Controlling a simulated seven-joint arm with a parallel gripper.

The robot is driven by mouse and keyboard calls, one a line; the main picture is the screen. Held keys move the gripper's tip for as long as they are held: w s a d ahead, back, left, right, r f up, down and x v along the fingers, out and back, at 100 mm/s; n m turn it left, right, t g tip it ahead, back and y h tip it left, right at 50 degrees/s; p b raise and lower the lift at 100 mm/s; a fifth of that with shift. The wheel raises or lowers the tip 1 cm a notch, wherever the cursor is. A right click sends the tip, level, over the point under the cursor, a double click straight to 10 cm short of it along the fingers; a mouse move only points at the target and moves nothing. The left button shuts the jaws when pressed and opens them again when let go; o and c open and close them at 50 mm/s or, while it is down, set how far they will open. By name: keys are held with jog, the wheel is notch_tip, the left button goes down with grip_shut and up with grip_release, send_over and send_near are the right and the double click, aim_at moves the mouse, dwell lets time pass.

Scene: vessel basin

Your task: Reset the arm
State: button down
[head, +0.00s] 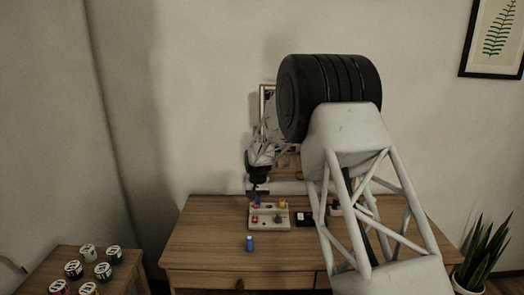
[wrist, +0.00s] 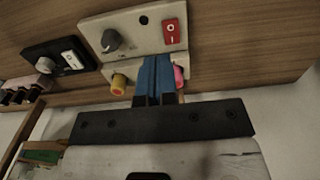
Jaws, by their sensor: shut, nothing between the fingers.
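My gripper (head: 258,197) hangs at the end of my arm, pointing down over the back of a pale control panel (head: 269,224) on the wooden table. In the wrist view, the two blue fingers of my gripper (wrist: 155,62) are together with nothing between them. The pale panel (wrist: 130,24) lies just beyond the fingertips there. Whether the fingers touch it I cannot tell. The panel carries a grey knob (wrist: 111,40), a red switch (wrist: 170,31), a yellow knob (wrist: 119,84) and a pink knob (wrist: 179,76), partly hidden by the fingers.
A small blue cylinder (head: 249,243) stands on the table (head: 205,245) in front of the panel. A black box with a white switch (head: 304,219) is right of the panel. Several cans (head: 103,271) stand on a side table at left. The table's left part is clear.

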jog(key=s+d+r, duration=0.5)
jog(key=s+r, duration=0.3)
jog(key=s, duration=0.1)
jog(key=s+d+r+t, duration=0.1)
jog(key=s+d+r, duration=0.3)
jog(key=s+r, duration=0.45)
jog(key=s+d+r, duration=0.5)
jog(key=s+r, duration=0.1)
jog(key=s, duration=0.5)
jog(key=s+d, duration=0.3)
jog(key=s, duration=1.3)
jog(key=s+d+t, duration=0.1)
jog(key=s+d, duration=0.2)
jog(key=s, duration=1.4)
jog(key=shift+d+t, duration=0.3)
jog(key=shift+d, duration=0.1)
jog(key=shift+w, duration=0.15)
